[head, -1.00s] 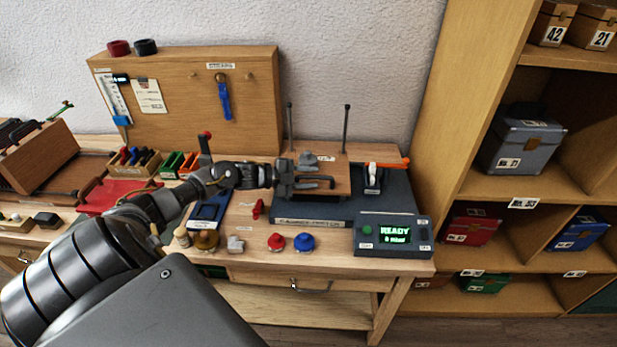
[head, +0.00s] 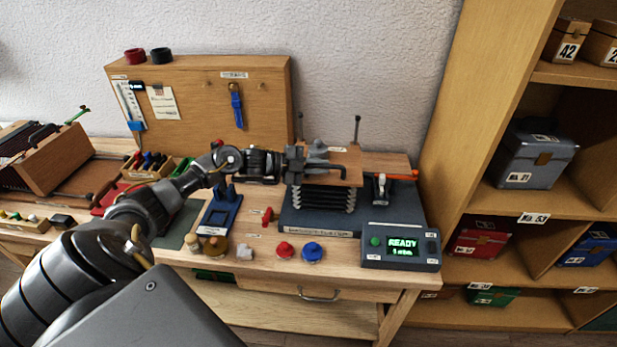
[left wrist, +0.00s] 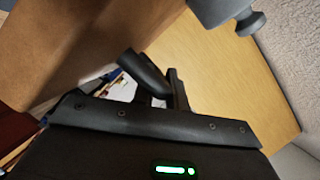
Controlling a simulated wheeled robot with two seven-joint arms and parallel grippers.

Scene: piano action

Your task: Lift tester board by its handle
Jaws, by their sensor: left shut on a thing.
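The tester board (head: 350,176) is a wooden board with a black handle (head: 338,168) on top. It is raised above the blue-grey tester base (head: 368,214), with dark pleated bellows (head: 322,199) showing in the gap. My left gripper (head: 308,166) reaches in from the left and is shut on the handle; its fingers partly hide the grip. The left wrist view shows the gripper's dark fingers (left wrist: 155,85) close up beside a wooden surface, but the grip itself is unclear there. My right gripper is not in view.
A control box (head: 399,246) with a green READY display stands at the base's front right. Red (head: 285,250) and blue (head: 312,252) knobs sit in front. A wooden tool panel (head: 200,105) stands behind, and a shelf (head: 440,150) closes the right side.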

